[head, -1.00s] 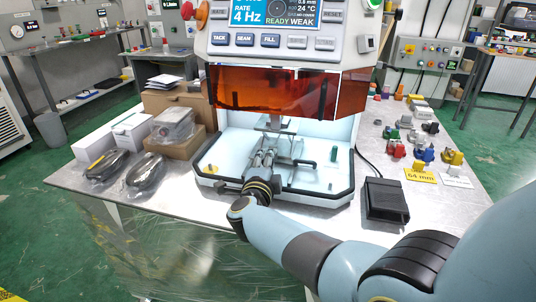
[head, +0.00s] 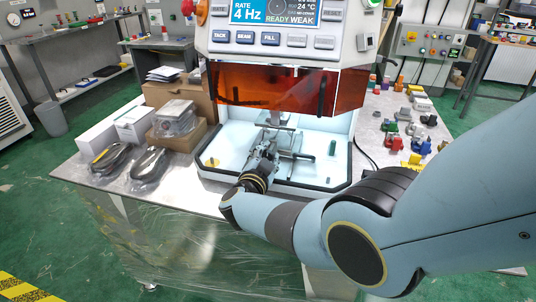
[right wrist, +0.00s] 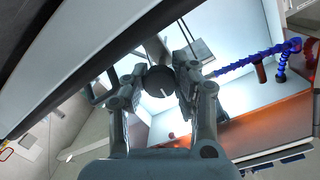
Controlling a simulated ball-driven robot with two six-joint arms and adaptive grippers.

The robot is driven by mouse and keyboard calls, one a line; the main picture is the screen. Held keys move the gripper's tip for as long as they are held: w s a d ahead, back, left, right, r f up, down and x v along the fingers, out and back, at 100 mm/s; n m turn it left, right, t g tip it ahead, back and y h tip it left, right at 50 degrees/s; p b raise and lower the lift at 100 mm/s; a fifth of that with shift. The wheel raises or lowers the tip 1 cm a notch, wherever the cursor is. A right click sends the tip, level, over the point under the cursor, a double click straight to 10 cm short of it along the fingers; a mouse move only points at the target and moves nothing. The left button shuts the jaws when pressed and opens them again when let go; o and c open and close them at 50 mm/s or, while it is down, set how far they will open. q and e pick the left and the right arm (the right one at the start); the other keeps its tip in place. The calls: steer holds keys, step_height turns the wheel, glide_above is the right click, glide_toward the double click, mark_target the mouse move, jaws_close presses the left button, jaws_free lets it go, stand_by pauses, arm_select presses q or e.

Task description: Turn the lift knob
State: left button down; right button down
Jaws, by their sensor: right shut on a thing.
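The lift knob is a round black knob (right wrist: 160,80) with a white pointer line, seen in the right wrist view. It sits between the two fingers of my right gripper (right wrist: 161,72), which is shut on it. In the head view my right gripper (head: 264,152) reaches into the bright chamber of the machine (head: 288,90), under its orange shield (head: 290,88). The knob itself is hidden there by the gripper and wrist. The white line on the knob slants down to the right in the right wrist view. My left gripper is not in view.
A black front rim (head: 310,190) edges the machine's chamber. A dark green post (head: 332,147) stands inside. Boxes and bagged dark items (head: 150,163) lie left of the machine. Coloured small parts (head: 420,146) lie to the right, partly behind my right arm.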

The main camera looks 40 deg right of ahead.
steer(key=shift+n, duration=0.5)
steer(key=c, duration=1)
jaws_free()
